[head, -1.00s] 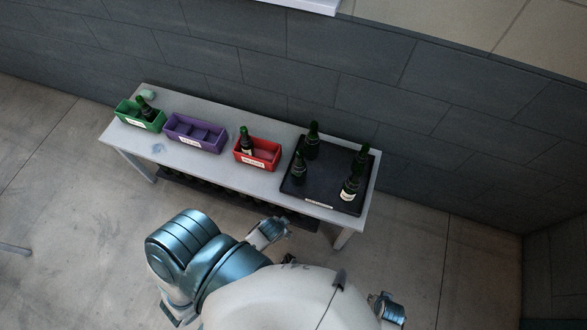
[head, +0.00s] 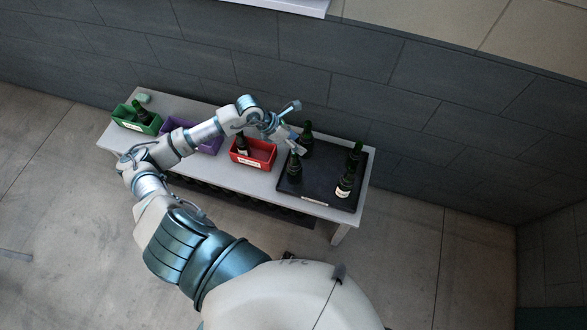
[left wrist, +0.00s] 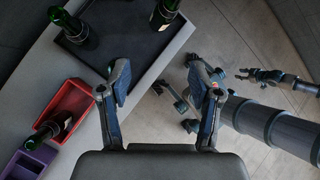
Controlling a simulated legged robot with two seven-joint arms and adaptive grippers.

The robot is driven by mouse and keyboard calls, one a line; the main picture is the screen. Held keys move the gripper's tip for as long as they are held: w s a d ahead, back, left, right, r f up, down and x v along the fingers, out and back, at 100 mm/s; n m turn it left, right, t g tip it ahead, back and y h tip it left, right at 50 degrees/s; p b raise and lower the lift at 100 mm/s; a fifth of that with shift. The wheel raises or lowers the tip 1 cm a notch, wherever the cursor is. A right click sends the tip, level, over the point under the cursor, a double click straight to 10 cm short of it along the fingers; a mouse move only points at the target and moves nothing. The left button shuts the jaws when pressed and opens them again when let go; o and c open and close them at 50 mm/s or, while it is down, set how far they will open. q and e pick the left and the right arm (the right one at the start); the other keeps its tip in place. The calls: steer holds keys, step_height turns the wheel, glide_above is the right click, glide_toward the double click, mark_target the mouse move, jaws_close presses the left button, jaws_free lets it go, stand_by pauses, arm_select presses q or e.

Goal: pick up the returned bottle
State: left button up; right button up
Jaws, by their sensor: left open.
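Another bottle (head: 242,147) leans in the red bin (head: 262,162), another (head: 141,112) in the green bin (head: 127,122). Which bottle is the returned one I cannot tell. My left gripper (head: 297,127) is open and empty above the table, near the tray's back left. In the left wrist view its spread fingers (left wrist: 163,80) hold nothing.
A purple bin (head: 208,145), partly behind my left arm, sits between the green and red bins on the pale table (head: 275,192). A dark block wall (head: 420,110) stands behind the table. A shelf with dark items lies below the tabletop.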

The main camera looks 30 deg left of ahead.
arm_select(q)
steer(key=a+y, duration=0.4)
steer(key=a, duration=0.2)
steer(key=p, duration=0.1)
glide_above(294, 166)
steer(key=a, duration=0.2)
steer(key=shift+m+g+h, duration=0.3)
steer(key=f, duration=1.1)
steer(key=shift+w+d+f, duration=0.1)
steer(key=shift+w, duration=0.3)
steer(key=x, duration=0.4)
steer(key=shift+f+p, duration=0.3)
steer(key=shift+p, duration=0.05)
steer(key=shift+f, duration=0.25)
steer(key=c, duration=1.1)
steer(key=shift+r, duration=0.1)
jaws_close()
arm_select(e)
steer(key=shift+s+d+r, duration=0.15)
steer(key=shift+s+r, duration=0.1)
steer(key=shift+s, duration=0.3)
steer(key=shift+s+d+r, duration=0.1)
steer(key=shift+s+r, duration=0.1)
steer(key=shift+s, duration=0.3)
